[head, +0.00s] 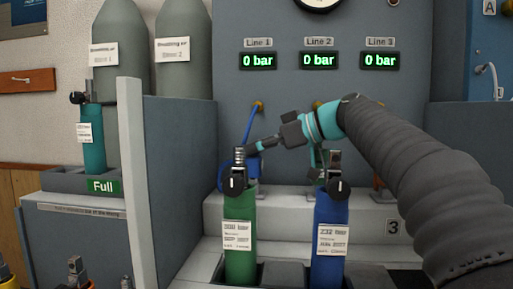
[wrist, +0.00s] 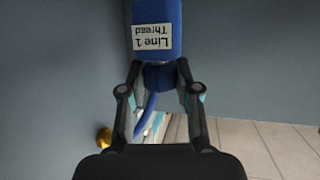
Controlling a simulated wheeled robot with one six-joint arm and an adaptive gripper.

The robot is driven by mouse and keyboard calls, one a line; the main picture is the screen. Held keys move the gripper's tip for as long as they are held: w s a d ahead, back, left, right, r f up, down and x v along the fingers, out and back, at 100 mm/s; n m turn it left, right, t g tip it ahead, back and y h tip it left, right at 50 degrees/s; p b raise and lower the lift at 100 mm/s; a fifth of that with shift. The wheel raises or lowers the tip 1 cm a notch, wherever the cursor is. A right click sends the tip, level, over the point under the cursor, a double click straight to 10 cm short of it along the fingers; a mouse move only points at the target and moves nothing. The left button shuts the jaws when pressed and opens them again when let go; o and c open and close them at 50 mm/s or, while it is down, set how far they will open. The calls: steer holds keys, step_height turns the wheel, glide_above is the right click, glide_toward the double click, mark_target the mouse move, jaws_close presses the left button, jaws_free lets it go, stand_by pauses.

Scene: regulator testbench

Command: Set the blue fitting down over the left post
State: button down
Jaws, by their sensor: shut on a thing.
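The blue fitting (wrist: 157,12), with a white "Line 1 Thread" label, is between the fingers of my gripper (wrist: 158,76) in the wrist view. My gripper is shut on its narrower lower part. In the head view my gripper (head: 259,146) is beside and slightly right of the left post (head: 239,155), the dark metal valve top of the green cylinder (head: 240,265). The fitting shows there only as a small blue patch by the valve, partly hidden. I cannot tell whether it touches the post.
A blue cylinder (head: 329,268) with its own valve stands to the right. A blue hose (head: 250,124) hangs from the Line 1 port. The grey panel (head: 232,90) rises behind, with displays reading 0 bar. A grey partition (head: 180,180) stands to the left.

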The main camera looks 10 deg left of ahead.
steer(key=shift+f+b, duration=0.5)
steer(key=c, duration=0.7)
jaws_free()
steer(key=shift+c, duration=0.2)
steer(key=v, duration=1.2)
